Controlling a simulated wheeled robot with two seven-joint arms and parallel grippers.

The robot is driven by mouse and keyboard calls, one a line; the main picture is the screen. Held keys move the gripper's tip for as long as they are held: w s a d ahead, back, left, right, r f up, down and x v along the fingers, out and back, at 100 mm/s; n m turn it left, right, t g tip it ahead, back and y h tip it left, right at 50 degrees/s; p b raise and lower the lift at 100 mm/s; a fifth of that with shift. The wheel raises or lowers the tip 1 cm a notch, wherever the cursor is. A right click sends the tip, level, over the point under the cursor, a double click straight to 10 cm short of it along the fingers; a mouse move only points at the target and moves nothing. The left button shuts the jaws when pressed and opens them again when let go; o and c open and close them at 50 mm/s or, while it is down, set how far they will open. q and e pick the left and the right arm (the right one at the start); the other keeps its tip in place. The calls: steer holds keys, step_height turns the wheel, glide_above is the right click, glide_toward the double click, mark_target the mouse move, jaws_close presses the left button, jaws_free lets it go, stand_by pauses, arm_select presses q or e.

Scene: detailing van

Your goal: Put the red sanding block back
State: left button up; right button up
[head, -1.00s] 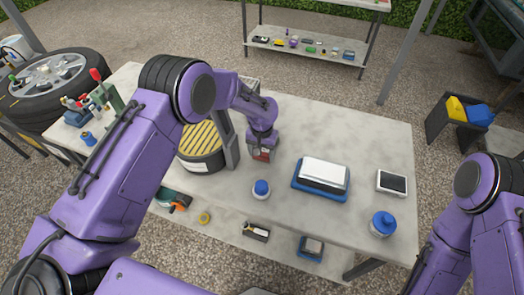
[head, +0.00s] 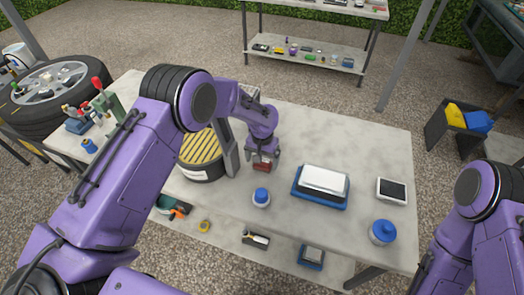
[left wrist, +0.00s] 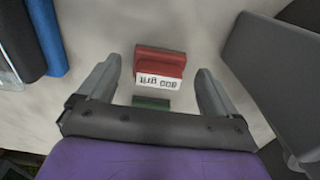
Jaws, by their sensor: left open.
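The red sanding block (left wrist: 160,62) has a white label that reads "800 grit" upside down in the left wrist view. It is on the pale table, with a small dark green part (left wrist: 151,103) beside or under it. My left gripper (head: 262,160) points down over the block. Its two fingers (left wrist: 157,80) are open, one on each side, with clear gaps to the block. In the head view the red block (head: 262,166) shows just below the gripper, partly hidden by it. My right gripper is out of view; only part of its arm shows.
A grey upright and a round yellow-slatted unit (head: 198,148) stand close left of the gripper. A blue-capped jar (head: 261,197), a blue tray (head: 319,198) with a white-topped block, a tablet (head: 392,190) and a blue-lidded pot (head: 383,232) are on the table.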

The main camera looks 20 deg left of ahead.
arm_select(q)
step_height(320, 180, up, 11)
steer(key=b, duration=0.2)
steer(key=shift+f, duration=0.15)
